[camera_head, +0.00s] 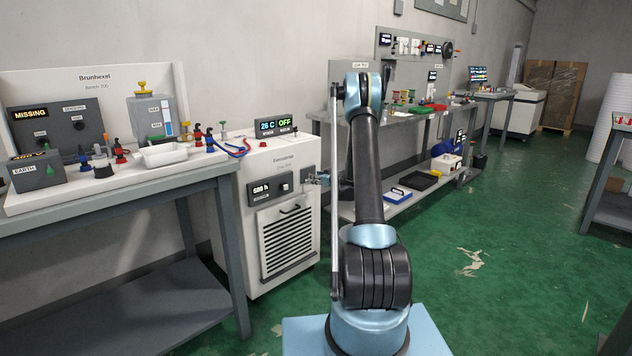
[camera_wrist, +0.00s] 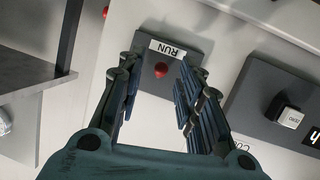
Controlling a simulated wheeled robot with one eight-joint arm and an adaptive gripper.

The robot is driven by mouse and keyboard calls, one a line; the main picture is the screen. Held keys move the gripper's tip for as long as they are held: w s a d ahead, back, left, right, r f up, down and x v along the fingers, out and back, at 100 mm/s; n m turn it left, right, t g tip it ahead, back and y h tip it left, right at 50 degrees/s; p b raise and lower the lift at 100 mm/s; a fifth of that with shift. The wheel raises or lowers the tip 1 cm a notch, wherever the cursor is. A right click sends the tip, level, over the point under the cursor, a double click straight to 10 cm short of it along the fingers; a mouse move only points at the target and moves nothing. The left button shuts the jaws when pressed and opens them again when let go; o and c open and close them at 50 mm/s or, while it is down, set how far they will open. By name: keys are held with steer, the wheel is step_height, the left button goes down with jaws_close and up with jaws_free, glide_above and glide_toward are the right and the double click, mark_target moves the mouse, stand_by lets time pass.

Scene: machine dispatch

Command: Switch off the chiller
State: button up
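The chiller (camera_head: 288,233) is a white cabinet on the floor beside the bench. A red knob (camera_wrist: 161,70) on that plate shows between the fingers, with nothing gripped. I cannot tell whether the fingers touch it.
A dark panel (camera_head: 257,195) with a lit hours display and a button is beside the switch; the button (camera_wrist: 291,117) shows in the wrist view. A grey bench (camera_head: 110,190) stands left, a long workbench (camera_head: 400,117) behind.

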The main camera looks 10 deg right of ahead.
steer(key=v, duration=0.9)
steer(key=shift+s+d, duration=0.25)
steer(key=shift+s, duration=0.05)
steer(key=shift+r, duration=0.1)
steer(key=s+a+r+g, duration=0.3)
steer(key=s+a+r, duration=0.3)
steer(key=s+r, duration=0.4)
steer(key=s+a+r+m+g+h, duration=0.1)
steer(key=s+a+g, duration=0.1)
steer(key=s, duration=0.7)
steer(key=s+a+r+m+g+h, duration=0.1)
steer(key=s+a+r, duration=0.1)
steer(key=s, duration=0.7)
steer(key=s+d+f+m+g+h, duration=0.1)
steer(key=s+d+f, duration=0.1)
steer(key=s, duration=0.9)
steer(key=s+d+f+m+g+h, duration=0.2)
steer(key=s+f, duration=0.1)
steer(key=s, duration=0.8)
steer(key=s+d+f+m+g+h, duration=0.1)
steer(key=s+d+f+g, duration=0.1)
steer(key=s, duration=0.9)
steer(key=shift+s+f+m+h, duration=0.3)
steer(key=shift+s+f+h, duration=0.1)
